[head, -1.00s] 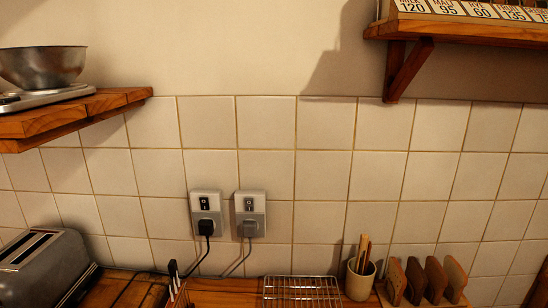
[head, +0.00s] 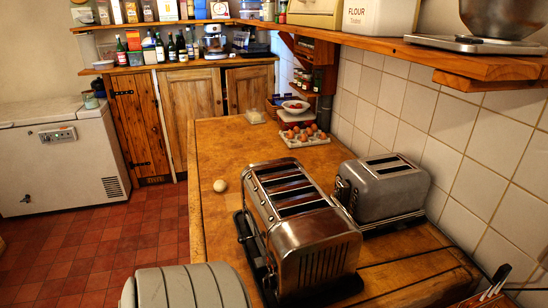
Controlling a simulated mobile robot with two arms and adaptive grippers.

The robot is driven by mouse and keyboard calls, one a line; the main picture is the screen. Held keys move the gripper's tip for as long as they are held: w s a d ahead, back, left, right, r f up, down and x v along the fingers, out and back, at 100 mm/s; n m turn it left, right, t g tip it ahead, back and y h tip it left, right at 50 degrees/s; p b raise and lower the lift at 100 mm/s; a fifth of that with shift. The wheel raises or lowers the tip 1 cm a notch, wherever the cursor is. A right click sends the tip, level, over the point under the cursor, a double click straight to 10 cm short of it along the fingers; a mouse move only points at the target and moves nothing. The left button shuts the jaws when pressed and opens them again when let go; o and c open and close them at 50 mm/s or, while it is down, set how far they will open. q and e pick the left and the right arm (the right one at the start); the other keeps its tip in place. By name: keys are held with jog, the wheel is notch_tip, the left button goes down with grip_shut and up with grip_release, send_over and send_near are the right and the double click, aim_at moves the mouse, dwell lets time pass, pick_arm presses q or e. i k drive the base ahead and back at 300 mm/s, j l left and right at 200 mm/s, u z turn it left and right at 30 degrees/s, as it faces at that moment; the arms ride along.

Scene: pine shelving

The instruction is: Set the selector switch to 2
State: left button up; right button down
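I cannot make out a selector switch or any number 2 in the head view. A chrome toaster (head: 299,215) with several slots stands on the wooden counter. A smaller grey toaster (head: 382,187) stands behind it to the right, against the tiled wall. Small dark controls show on the grey toaster's left end, but their markings are too small to read. Neither of my grippers is in view.
The wooden counter (head: 222,150) has free room left of and beyond the toasters. A small pale ball or egg (head: 220,186) lies near its left edge. An egg tray (head: 304,137) sits farther back. A wooden shelf (head: 440,58) overhangs the right side.

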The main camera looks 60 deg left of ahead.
aim_at(268, 258)
jog(key=u, duration=1.9)
jog(key=k+j+z, duration=0.15)
jog(key=j, duration=0.2)
jog(key=j+z, duration=0.2)
jog(key=j, duration=0.15)
jog(key=i+l, duration=0.3)
jog(key=l, duration=0.25)
